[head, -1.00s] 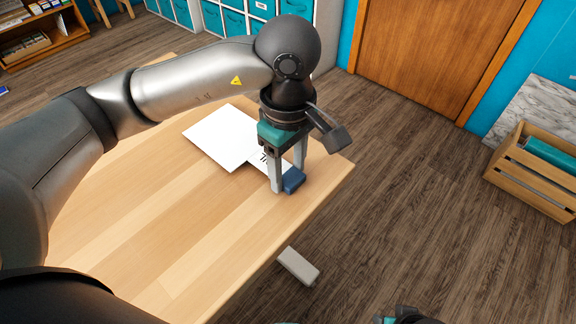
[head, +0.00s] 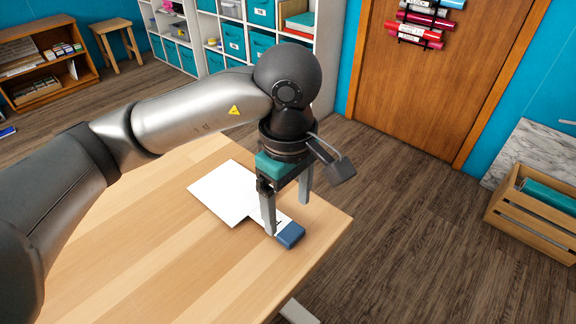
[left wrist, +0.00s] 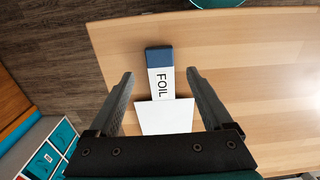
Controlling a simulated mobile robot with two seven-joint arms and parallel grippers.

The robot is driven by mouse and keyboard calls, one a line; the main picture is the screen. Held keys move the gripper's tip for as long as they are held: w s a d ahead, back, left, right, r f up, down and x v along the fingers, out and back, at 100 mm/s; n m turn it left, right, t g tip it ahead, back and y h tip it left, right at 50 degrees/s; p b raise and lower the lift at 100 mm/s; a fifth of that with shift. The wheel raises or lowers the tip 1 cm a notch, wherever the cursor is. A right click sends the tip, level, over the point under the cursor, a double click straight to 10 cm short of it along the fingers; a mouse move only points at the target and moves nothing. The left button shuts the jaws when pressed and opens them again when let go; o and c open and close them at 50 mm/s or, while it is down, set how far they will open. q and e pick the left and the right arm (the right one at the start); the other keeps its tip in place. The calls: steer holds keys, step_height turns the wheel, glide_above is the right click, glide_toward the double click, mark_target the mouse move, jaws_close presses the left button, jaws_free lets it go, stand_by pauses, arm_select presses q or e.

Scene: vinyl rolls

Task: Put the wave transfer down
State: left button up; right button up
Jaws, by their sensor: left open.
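A white sheet (head: 222,192) lies flat on the wooden table (head: 150,260); no wave pattern shows on it. A narrow white strip marked FOIL (left wrist: 161,82) with a dark blue block (head: 290,235) at its end lies against the sheet, toward the table edge. The block also shows in the left wrist view (left wrist: 159,57). My left gripper (head: 287,214) is open, pointing down just above the strip. Its fingers (left wrist: 158,88) stand apart on either side of the strip with nothing held between them. My right gripper is out of view.
The left part of the table is bare. A wooden crate (head: 530,226) stands at the right on the floor. A door (head: 420,85) with a rack of coloured rolls (head: 418,25) and cubby shelves (head: 235,45) are at the back.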

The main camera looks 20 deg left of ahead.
arm_select(q)
step_height(320, 180, up, 7)
steer(key=p, duration=0.2)
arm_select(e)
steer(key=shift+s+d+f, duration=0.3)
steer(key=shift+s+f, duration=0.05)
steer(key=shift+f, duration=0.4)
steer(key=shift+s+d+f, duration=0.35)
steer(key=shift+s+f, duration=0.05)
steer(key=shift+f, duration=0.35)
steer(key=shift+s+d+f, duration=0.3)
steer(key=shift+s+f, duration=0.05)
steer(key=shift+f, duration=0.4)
